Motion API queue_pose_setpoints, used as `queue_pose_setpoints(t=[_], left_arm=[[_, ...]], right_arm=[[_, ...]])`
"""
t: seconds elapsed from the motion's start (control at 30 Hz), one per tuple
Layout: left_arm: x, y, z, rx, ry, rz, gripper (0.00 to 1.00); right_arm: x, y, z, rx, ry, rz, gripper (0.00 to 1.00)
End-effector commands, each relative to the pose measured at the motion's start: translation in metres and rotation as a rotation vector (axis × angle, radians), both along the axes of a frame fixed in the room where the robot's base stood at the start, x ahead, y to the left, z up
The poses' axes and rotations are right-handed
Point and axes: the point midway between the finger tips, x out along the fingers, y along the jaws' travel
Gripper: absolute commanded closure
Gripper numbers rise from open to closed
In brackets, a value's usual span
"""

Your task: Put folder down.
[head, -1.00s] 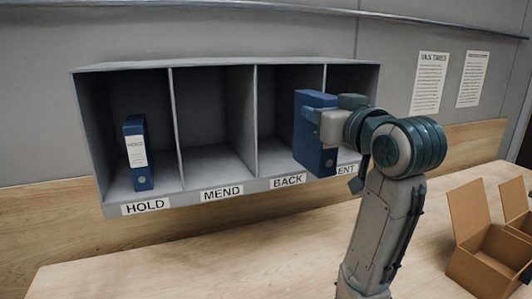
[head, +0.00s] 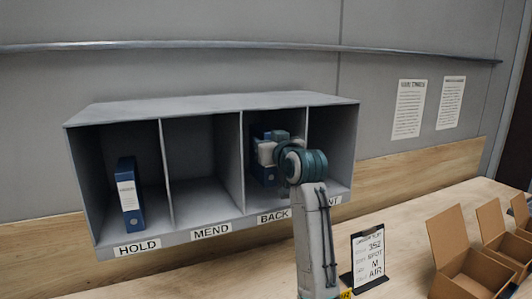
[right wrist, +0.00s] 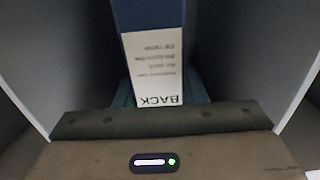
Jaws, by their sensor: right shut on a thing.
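The blue folder (head: 263,176) is inside the BACK compartment of the grey shelf unit (head: 220,107), mostly hidden behind my right gripper (head: 270,150). In the right wrist view the folder (right wrist: 160,14) carries a white label that reads BACK, upside down in the picture. My right gripper (right wrist: 160,98) is shut on the folder. The folder looks about upright between the compartment's side walls, with space on both sides. I cannot tell whether its bottom touches the compartment floor. My left gripper is not in view.
Another blue folder (head: 130,195) stands in the HOLD compartment. The MEND compartment (head: 200,160) is empty. The far-right compartment's name is partly hidden by my arm. A clipboard sign (head: 368,258) and open cardboard boxes (head: 468,265) stand on the wooden bench (head: 415,225).

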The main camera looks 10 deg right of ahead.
Motion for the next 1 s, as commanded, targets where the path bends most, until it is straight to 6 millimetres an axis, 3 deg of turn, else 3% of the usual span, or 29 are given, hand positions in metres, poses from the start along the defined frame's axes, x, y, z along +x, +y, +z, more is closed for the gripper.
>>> queue_pose_setpoints(t=[0.27, 0.4, 0.53, 0.9, 0.93, 1.0], left_arm=[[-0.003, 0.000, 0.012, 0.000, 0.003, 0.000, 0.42], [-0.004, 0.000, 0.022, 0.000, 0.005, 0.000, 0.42], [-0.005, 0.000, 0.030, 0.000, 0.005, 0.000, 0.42], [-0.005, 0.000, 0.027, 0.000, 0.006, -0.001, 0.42], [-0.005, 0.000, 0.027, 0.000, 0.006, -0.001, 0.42], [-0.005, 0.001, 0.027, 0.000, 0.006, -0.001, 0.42]], right_arm=[[-0.001, 0.000, -0.020, 0.001, -0.002, 0.000, 0.93], [-0.001, 0.000, -0.041, 0.001, 0.000, 0.001, 0.93], [0.002, 0.000, -0.045, 0.001, -0.004, 0.000, 0.93], [0.002, 0.000, -0.051, 0.001, -0.004, 0.000, 0.93], [0.003, 0.000, -0.052, 0.001, -0.003, 0.000, 0.60], [0.003, 0.000, -0.051, 0.001, -0.003, 0.000, 0.46]])
